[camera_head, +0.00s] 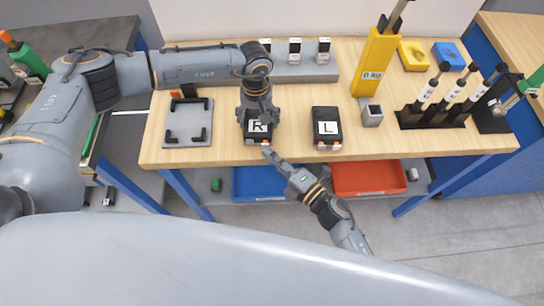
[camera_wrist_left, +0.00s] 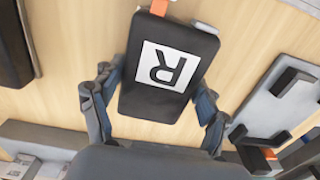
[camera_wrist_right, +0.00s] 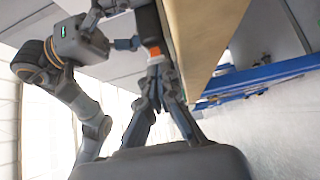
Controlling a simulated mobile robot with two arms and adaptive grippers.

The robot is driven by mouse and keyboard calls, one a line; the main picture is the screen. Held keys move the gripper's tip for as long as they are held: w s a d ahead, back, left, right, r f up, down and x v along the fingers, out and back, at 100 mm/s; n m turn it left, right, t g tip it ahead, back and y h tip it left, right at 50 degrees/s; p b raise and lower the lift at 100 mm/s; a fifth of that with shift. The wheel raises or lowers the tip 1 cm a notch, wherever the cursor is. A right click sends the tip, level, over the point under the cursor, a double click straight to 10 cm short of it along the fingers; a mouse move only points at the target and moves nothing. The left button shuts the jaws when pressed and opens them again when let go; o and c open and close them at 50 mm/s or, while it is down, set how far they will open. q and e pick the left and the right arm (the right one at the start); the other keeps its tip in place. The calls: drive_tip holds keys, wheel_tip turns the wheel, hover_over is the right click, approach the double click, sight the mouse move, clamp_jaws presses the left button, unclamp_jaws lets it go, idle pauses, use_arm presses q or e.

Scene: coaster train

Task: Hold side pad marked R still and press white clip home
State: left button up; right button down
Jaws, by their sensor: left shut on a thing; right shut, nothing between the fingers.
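The side pad marked R (camera_head: 258,125) is a black block with a white label, lying on the wooden table near its front edge. It fills the middle of the left wrist view (camera_wrist_left: 150,105). My left gripper (camera_head: 257,112) reaches down from above and is shut on the pad, one finger on each side. A small orange piece with a little white (camera_head: 266,142) is at the pad's front end; the orange part also shows in the right wrist view (camera_wrist_right: 154,51). My right gripper (camera_head: 268,151) is shut and empty, its fingertips at or just by this piece. I cannot tell how deep the clip sits.
The pad marked L (camera_head: 327,127) lies to the right. A grey fixture plate (camera_head: 188,124) with black corners is at left. A yellow holder (camera_head: 375,65), a small grey box (camera_head: 371,114) and a black tool rack (camera_head: 430,118) stand further right. Blue and red bins (camera_head: 369,178) sit below.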

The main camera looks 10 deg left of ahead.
use_arm(q)
drive_tip(key=shift+s, duration=0.1)
use_arm(e)
drive_tip(key=shift+w+a, duration=0.25)
drive_tip(key=shift+w, duration=1)
use_arm(q)
drive_tip(key=shift+s+f, duration=0.1)
use_arm(e)
drive_tip(key=shift+w, duration=0.2)
use_arm(q)
drive_tip(key=shift+d, duration=0.1)
use_arm(e)
drive_tip(key=shift+s, duration=0.2)
drive_tip(key=s+a+v, duration=0.1)
drive_tip(key=s+v, duration=0.1)
drive_tip(key=v, duration=1)
drive_tip(key=shift+s, duration=0.45)
drive_tip(key=shift+f, duration=0.1)
